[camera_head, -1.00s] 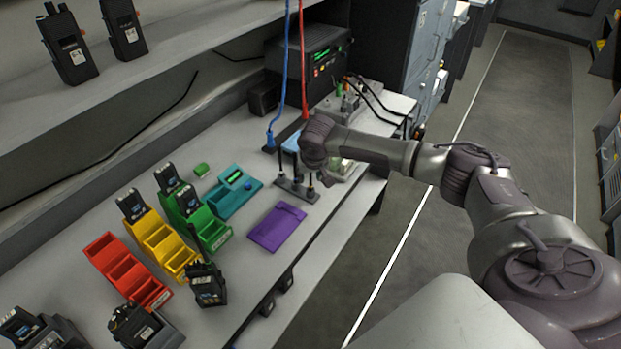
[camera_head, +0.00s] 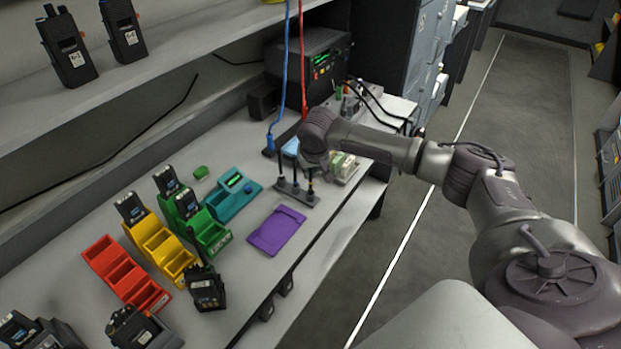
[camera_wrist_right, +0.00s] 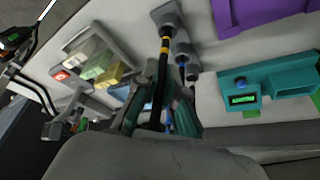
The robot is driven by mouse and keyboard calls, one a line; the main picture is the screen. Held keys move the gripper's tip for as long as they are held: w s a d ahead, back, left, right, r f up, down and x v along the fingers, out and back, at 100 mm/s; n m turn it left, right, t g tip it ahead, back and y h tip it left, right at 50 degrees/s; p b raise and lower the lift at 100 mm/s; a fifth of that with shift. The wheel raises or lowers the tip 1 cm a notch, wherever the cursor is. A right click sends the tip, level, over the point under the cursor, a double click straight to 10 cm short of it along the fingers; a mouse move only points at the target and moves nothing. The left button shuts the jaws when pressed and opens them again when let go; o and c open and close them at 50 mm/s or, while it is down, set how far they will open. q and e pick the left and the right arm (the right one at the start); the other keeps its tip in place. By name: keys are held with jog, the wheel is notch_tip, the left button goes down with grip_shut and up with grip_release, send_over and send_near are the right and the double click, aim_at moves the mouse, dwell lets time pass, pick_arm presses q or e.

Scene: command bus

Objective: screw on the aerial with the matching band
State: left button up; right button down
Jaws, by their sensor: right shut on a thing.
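My right gripper (camera_wrist_right: 157,108) is shut on a black aerial (camera_wrist_right: 158,92) with a yellow-orange band, seen in the right wrist view. The aerial's far end meets a grey rack block (camera_wrist_right: 168,14); I cannot tell if it is seated or lifted. In the head view the rack (camera_head: 296,191) holds thin black aerials (camera_head: 281,166), and my right wrist hides most of the gripper above its right end. A black handheld radio (camera_head: 207,289) stands in front of the yellow bin, with a thin dark rod rising from it. My left gripper is not in view.
Red (camera_head: 122,277), yellow (camera_head: 160,247) and green (camera_head: 212,236) bins stand left of a teal unit (camera_head: 232,200). Blue (camera_head: 278,110) and red (camera_head: 302,70) cables hang behind the rack. More radios (camera_head: 68,52) stand on the shelf.

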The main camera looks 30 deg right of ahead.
jog(key=s+d+r+b, duration=0.2)
jog(key=s+d+r, duration=0.3)
jog(key=s+r, duration=0.3)
jog(key=shift+s+r, duration=0.25)
jog(key=shift+s, duration=1)
jog(key=s+a+n+y, duration=0.1)
jog(key=s+a+n, duration=0.1)
jog(key=a, duration=0.9)
jog(key=s+a+r+n, duration=0.1)
jog(key=s+a+n, duration=0.1)
jog(key=a, duration=1)
jog(key=shift+s+a+r+n+t+y, duration=0.3)
jog(key=shift+s+y, duration=0.05)
jog(key=shift+y, duration=0.05)
